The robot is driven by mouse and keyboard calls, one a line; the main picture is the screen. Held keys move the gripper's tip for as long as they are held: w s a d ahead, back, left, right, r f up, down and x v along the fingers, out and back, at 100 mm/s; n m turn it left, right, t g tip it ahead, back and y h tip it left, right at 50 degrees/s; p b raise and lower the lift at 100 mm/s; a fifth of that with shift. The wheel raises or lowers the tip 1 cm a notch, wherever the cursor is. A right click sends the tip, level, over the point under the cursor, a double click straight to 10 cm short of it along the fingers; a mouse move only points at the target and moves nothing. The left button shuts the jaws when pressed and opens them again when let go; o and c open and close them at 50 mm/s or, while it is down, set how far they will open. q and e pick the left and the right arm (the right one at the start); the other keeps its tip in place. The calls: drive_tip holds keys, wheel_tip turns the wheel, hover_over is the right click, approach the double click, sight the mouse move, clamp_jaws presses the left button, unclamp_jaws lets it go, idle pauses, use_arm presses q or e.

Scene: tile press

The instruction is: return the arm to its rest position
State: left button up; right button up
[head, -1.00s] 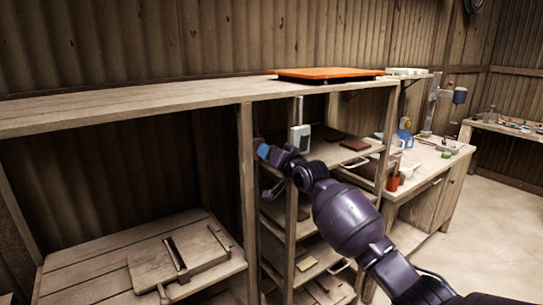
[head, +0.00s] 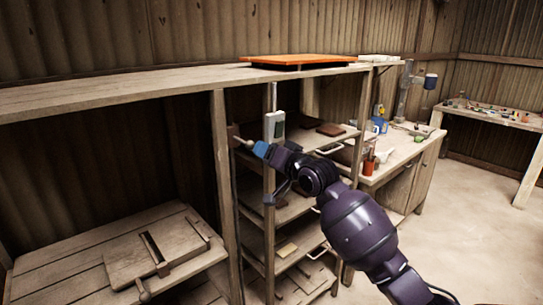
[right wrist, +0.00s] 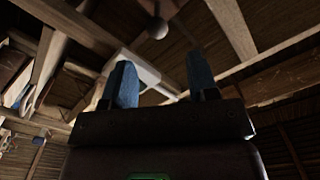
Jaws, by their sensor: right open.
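My right gripper (head: 262,150) is in the head view, in front of the shelf unit, with its arm reaching in from the lower right. Its blue fingertips stand apart in the right wrist view (right wrist: 162,82), with nothing held between them. A round knob (right wrist: 157,28) shows beyond the fingers there. In the head view, a pale knob (head: 241,142) on the upright post is just left of the fingertips; whether they touch cannot be told. My left gripper is not in view.
A white device (head: 274,125) stands close behind the gripper. An orange-topped tray (head: 300,66) lies on the top shelf. A wooden press (head: 158,248) sits on the lower left bench. A workbench (head: 398,152) stands right, with open floor (head: 470,230) beyond.

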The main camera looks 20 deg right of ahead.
drive_tip(key=shift+s+d, duration=0.15)
drive_tip(key=shift+s, duration=0.25)
drive_tip(key=s+d+f+n+h, duration=0.1)
drive_tip(key=s+f+n+h, duration=0.15)
drive_tip(key=s+f, duration=0.7)
drive_tip(key=s+d+f+n+h, duration=0.15)
drive_tip(key=s+f+n, duration=0.35)
drive_tip(key=f, duration=0.8)
drive_tip(key=s+f+m+g+h, duration=0.1)
drive_tip(key=s+f+m+g, duration=0.1)
drive_tip(key=s+f, duration=0.6)
drive_tip(key=s+d+f+m+g+h, duration=0.1)
drive_tip(key=s+f+g, duration=0.2)
drive_tip(key=s+f, duration=0.6)
drive_tip(key=s, duration=0.6)
drive_tip(key=shift+d+f+m, duration=0.2)
drive_tip(key=shift+m, duration=0.15)
drive_tip(key=shift+c, duration=0.2)
